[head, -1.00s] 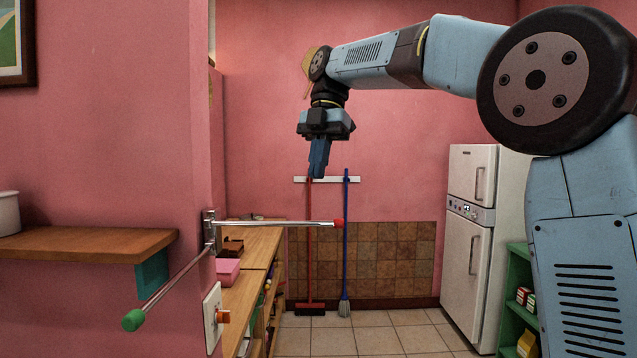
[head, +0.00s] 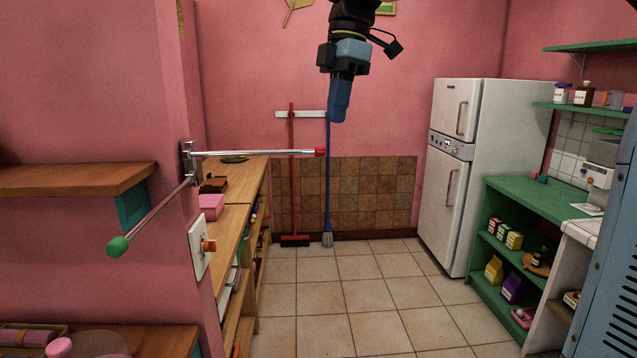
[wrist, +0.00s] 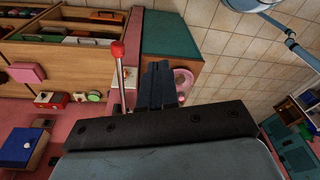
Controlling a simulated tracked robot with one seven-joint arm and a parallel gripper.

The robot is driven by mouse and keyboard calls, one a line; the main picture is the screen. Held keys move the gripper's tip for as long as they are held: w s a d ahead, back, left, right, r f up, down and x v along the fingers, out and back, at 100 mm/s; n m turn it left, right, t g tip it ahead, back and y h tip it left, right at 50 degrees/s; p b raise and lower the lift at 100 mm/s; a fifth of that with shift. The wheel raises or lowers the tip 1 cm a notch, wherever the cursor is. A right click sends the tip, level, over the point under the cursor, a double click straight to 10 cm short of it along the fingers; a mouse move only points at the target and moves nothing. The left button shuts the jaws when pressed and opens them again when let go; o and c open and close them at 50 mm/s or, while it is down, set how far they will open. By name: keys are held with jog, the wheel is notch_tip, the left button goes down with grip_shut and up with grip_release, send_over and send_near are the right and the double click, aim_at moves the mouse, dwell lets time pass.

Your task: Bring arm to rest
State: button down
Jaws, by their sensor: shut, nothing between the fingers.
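My gripper (head: 338,118) hangs pointing down near the top middle of the head view, with its blue fingers closed together and nothing held. In the wrist view my gripper (wrist: 160,66) also shows shut and empty. In the head view it is up in the air, apart from the wall fixtures and furniture. Most of my arm is outside the head view; part of it shows at the right edge.
A metal rail with a red tip (head: 319,152) and a green tip (head: 118,246) juts from the pink wall at left. A wooden counter (head: 240,185), fridge (head: 455,165) and green shelf (head: 530,195) stand beyond. The tiled floor (head: 345,290) is clear.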

jog(key=s+d+f+m+t, duration=0.3)
jog(key=s+d+f+m, duration=0.5)
jog(key=d+f+m, duration=0.1)
jog(key=s+d+f+m+t+h, duration=0.1)
jog(key=s+d+f+m+t, duration=0.2)
jog(key=s+d+f+m, duration=0.5)
jog(key=d+f+m, duration=0.2)
jog(key=d+m, duration=0.1)
jog(key=m, duration=0.2)
jog(key=shift+s+d+f+m+t+h, duration=0.25)
jog(key=shift+s+f+m+t+h, duration=0.05)
jog(key=shift+a, duration=0.1)
